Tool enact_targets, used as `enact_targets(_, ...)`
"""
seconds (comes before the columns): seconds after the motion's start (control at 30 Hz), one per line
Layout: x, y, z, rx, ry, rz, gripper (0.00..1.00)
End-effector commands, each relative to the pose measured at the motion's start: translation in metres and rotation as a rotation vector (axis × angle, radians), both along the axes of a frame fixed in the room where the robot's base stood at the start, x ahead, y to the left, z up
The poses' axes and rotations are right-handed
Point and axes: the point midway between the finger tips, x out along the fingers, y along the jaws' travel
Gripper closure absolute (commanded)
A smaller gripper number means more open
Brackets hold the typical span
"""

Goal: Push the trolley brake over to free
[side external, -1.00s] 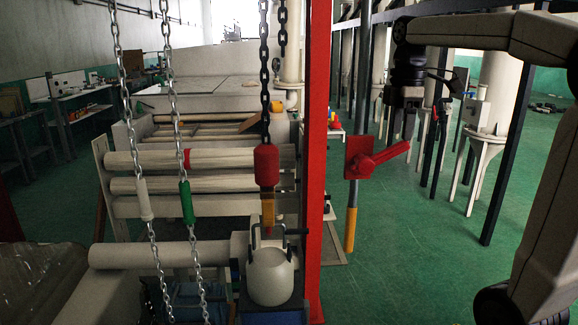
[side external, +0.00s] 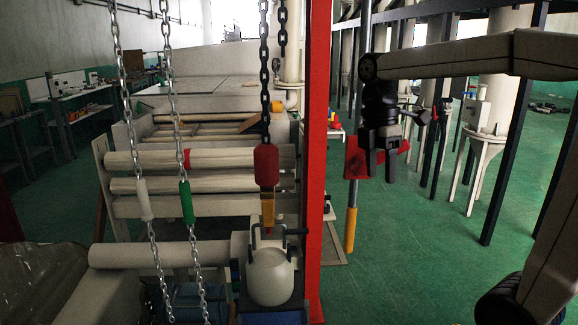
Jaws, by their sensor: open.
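The trolley brake appears to be the red lever on a red plate (side external: 353,160), mounted on a grey post with a yellow lower part (side external: 351,229). The lever's outer end (side external: 404,146) shows just right of my gripper; its middle is hidden behind the fingers.
A red upright (side external: 316,220) stands left of the post. Chains (side external: 265,90) hang further left, in front of rollers (side external: 200,160). Green floor (side external: 420,270) lies open right of the post.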

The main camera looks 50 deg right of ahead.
Motion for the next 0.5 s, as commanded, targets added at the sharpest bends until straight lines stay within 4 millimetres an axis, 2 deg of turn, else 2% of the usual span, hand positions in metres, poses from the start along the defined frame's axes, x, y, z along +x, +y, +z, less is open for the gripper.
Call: enact_targets(0.5,0.020,0.021,-0.065,-0.057,-0.057,-0.226,0.41)
